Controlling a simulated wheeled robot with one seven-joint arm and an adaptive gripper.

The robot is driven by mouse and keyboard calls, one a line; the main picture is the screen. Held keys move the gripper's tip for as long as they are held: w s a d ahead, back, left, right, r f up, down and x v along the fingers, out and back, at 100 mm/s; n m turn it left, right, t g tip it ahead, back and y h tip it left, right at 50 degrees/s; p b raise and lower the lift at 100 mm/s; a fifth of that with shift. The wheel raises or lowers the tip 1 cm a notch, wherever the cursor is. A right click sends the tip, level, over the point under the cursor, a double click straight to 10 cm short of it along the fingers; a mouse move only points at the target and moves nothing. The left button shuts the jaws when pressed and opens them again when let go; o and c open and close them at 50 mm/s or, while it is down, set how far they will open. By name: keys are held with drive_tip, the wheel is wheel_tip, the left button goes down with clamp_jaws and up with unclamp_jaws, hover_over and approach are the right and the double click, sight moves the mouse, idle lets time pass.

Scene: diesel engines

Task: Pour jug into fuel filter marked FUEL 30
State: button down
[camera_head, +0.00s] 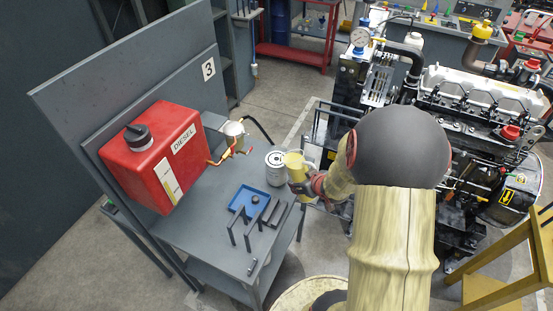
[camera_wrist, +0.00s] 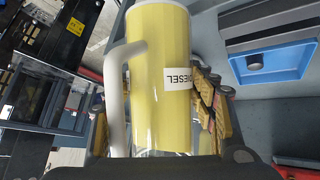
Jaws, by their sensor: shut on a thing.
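The jug is yellow with a pale handle and a DIESEL label, and it fills the middle of the wrist view (camera_wrist: 165,65). In the head view the jug (camera_head: 294,160) is above the bench's right edge, looking roughly upright; its exact tilt is unclear. My gripper (camera_head: 304,184) is shut on the jug, and a finger with tan pads presses its right side in the wrist view (camera_wrist: 160,115). A white canister, likely the fuel filter (camera_head: 275,170), stands on the bench just left of the jug. Its marking is too small to read.
A red DIESEL tank (camera_head: 158,155) with a tap and hose is at the bench's left. A blue tray (camera_head: 239,197) holding a dark round part, and a dark rack (camera_head: 258,228), are on the grey bench (camera_head: 190,222). An engine (camera_head: 470,130) is at right.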

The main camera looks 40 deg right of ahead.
sight(303, 170)
drive_tip(key=shift+w+r+g, duration=0.1)
drive_tip(key=shift+r+g, duration=0.05)
drive_tip(key=shift+g, duration=0.15)
drive_tip(key=shift+w+r+g+h+p, duration=0.15)
drive_tip(key=shift+r+g+p, duration=0.25)
drive_tip(key=shift+r+p, duration=0.45)
drive_tip(key=shift+w+r+g+h+p, duration=0.15)
drive_tip(key=shift+r+g+p, duration=0.35)
drive_tip(key=shift+p, duration=0.55)
idle(1.3)
drive_tip(key=shift+r+n+g+p, duration=0.4)
drive_tip(key=shift+r+g+p, duration=0.4)
drive_tip(key=shift+p, duration=0.95)
idle(2.8)
